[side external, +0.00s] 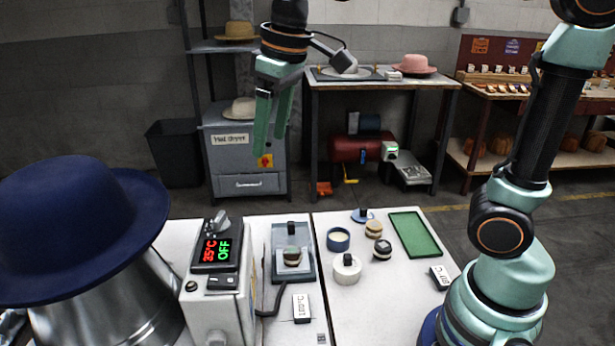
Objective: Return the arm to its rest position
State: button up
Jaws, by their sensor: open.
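My gripper (270,128) hangs in the air above the work table, with its two green fingers pointing down. The fingers are apart, and I see nothing between them. My arm's base stands at the right end of the table, and the upper part of the arm runs out of the top of the picture.
A navy hat (75,222) sits on a metal form at the left. Beside it stands a controller (217,253) reading 35°C OFF. Small round containers, including a blue one (338,240), and a green tray (414,236) lie on the white table (385,300). A grey cabinet (243,160) stands behind.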

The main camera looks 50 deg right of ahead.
jog(key=s+d+f+m+t, duration=0.3)
jog(key=s+d+f, duration=0.3)
jog(key=s+d, duration=0.1)
jog(key=shift+s+d+f, duration=0.2)
jog(key=shift+s+f, duration=0.15)
jog(key=shift+s, duration=0.35)
